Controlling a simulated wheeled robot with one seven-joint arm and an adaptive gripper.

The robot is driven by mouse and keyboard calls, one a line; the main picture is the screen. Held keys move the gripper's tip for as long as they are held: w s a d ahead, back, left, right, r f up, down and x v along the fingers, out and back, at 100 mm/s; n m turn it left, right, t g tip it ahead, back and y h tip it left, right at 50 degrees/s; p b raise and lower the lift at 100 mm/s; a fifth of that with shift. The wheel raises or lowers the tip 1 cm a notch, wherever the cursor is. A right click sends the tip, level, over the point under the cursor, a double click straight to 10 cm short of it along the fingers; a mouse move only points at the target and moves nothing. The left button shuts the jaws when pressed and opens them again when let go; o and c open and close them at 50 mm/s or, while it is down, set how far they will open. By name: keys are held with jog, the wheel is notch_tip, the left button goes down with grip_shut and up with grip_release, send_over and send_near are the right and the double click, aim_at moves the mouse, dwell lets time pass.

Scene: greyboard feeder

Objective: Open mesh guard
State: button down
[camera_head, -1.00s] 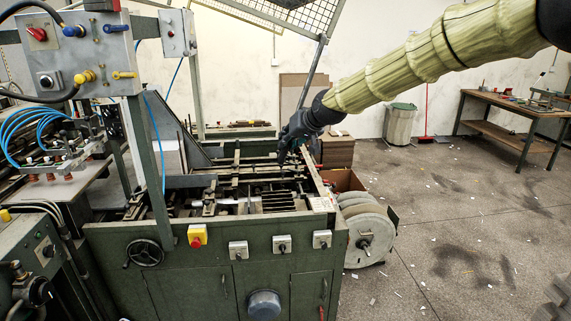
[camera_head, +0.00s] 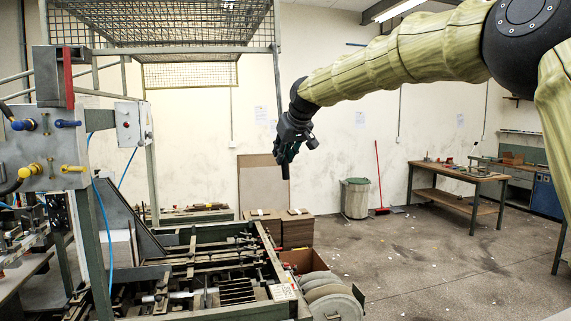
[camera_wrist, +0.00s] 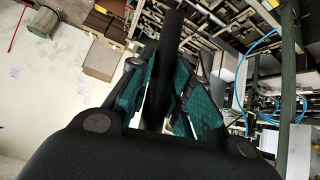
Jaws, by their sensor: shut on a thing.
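The mesh guard (camera_head: 185,28) is a grey-green frame with wire mesh, raised high above the machine bed (camera_head: 190,270) at the upper left of the head view. Its right side bar (camera_head: 276,30) runs down towards my gripper (camera_head: 285,165); where it meets the gripper is hidden. My gripper is well above the bed, pointing down. In the wrist view my gripper (camera_wrist: 165,75) is closed around a dark round handle (camera_wrist: 172,35) between its green-sided fingers. The handle's link to the guard cannot be seen clearly.
A control box (camera_head: 50,145) on a post stands at the left. Reels (camera_head: 330,295) stand right of the machine, with board stacks (camera_head: 282,230) behind. A grey bin (camera_head: 355,198) and a workbench (camera_head: 455,180) are farther back. Open floor lies at the right.

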jog(key=shift+r, duration=0.1)
jog(key=c, duration=1.3)
grip_release()
jog(key=shift+w, duration=0.1)
jog(key=v, duration=1.2)
jog(key=shift+d, duration=0.15)
